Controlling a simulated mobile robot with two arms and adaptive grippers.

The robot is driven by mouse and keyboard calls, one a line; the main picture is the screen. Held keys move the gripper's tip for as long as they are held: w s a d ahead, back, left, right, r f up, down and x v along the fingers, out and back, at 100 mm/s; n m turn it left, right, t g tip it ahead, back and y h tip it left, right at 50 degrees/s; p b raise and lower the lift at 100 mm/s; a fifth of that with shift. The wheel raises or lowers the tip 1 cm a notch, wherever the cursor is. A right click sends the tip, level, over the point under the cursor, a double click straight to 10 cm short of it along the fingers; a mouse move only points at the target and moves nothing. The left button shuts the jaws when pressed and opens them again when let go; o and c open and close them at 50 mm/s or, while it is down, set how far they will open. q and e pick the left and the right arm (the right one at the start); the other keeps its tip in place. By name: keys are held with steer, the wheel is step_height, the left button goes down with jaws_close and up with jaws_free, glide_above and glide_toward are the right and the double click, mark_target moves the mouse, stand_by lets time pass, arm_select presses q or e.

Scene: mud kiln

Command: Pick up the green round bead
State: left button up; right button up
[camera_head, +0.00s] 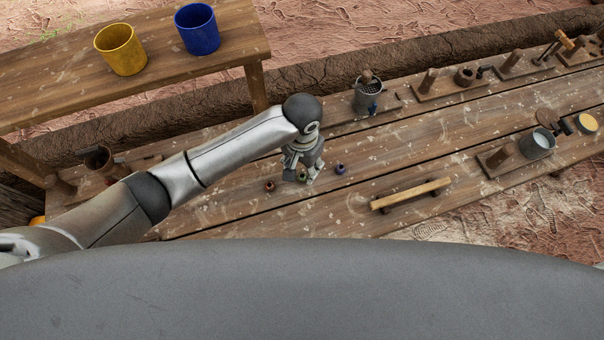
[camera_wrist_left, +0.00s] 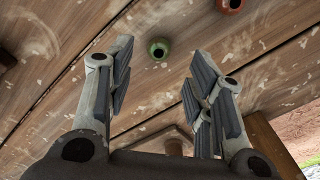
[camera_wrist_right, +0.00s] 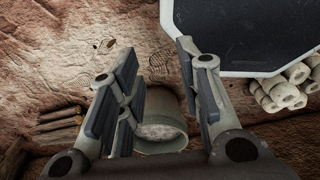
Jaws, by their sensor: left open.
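The green round bead (camera_wrist_left: 159,49) lies on the wooden table, with its dark hole showing, in the left wrist view. It is ahead of the gap between my left gripper's fingers and not touched by them. My left gripper (camera_wrist_left: 156,75) is open and empty. In the head view my left gripper (camera_head: 301,176) points down over the table among small beads, and it partly hides the green bead there. My right gripper (camera_wrist_right: 158,75) shows only in its own wrist view, with fingers apart and nothing held between them.
A red bead (camera_head: 269,185) and a blue-purple bead (camera_head: 340,168) lie on either side of the left gripper. A wooden bar (camera_head: 410,194) is to the right. A metal pot (camera_head: 368,97) stands behind. Yellow (camera_head: 121,50) and blue (camera_head: 197,29) buckets stand on another table.

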mark_target(302, 174)
arm_select(q)
steer(key=f, duration=0.1)
steer(key=f+p, duration=0.1)
steer(key=f, duration=0.1)
steer(key=shift+s+f, duration=0.2)
steer(key=shift+f, duration=0.6)
steer(key=shift+c, duration=0.9)
steer(key=c, duration=0.7)
arm_select(e)
steer(key=shift+w+a+r, duration=0.15)
steer(key=shift+w+r, duration=0.2)
steer(key=shift+w, duration=0.2)
steer(key=shift+w+a+r, duration=0.15)
steer(key=shift+w+r, duration=0.15)
steer(key=shift+w, duration=0.2)
